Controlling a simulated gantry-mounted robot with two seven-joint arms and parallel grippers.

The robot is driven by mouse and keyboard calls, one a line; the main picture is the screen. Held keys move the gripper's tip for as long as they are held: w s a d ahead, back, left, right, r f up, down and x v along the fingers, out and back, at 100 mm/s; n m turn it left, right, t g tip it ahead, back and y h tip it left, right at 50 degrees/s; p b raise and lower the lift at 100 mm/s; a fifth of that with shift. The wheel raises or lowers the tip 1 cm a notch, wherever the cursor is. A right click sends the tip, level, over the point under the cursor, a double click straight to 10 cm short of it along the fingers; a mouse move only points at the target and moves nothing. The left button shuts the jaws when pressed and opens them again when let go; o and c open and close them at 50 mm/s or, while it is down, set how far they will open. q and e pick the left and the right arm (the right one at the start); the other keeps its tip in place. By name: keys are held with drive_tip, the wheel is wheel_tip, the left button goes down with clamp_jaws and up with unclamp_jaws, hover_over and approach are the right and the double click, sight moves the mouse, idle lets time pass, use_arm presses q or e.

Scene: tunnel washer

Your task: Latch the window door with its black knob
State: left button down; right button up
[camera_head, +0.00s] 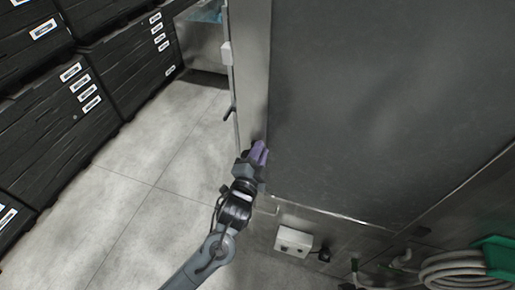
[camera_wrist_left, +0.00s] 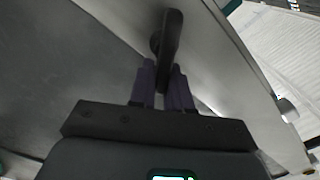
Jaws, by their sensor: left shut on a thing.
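The black knob (camera_wrist_left: 171,45) shows in the left wrist view as a lever with a round base on a pale metal frame strip beside a dark panel. My left gripper (camera_head: 259,152) is at the lower left edge of the large dark panel (camera_head: 390,90) in the head view. Its purple fingers (camera_wrist_left: 163,82) are close together on the lower end of the knob in the left wrist view, shut on it. In the head view the gripper hides the knob. I cannot tell whether the door is flush with its frame. My right gripper is in neither view.
Black crates (camera_head: 60,130) are stacked at the left. A white box (camera_head: 293,241) and a coiled hose (camera_head: 452,272) are low at the right. The floor (camera_head: 150,180) between is clear.

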use_arm(q)
drive_tip(key=m, duration=0.1)
drive_tip(key=f+m, duration=0.1)
drive_tip(key=m, duration=0.1)
drive_tip(key=shift+s+d+m+p, duration=0.1)
drive_tip(key=shift+d+m+p, duration=0.05)
drive_tip(key=shift+m+p, duration=0.2)
drive_tip(key=shift+f+m, duration=0.3)
drive_tip(key=shift+m, duration=0.95)
drive_tip(key=shift+f, duration=0.1)
drive_tip(key=c, duration=1.2)
unclamp_jaws()
drive_tip(key=shift+o, duration=0.2)
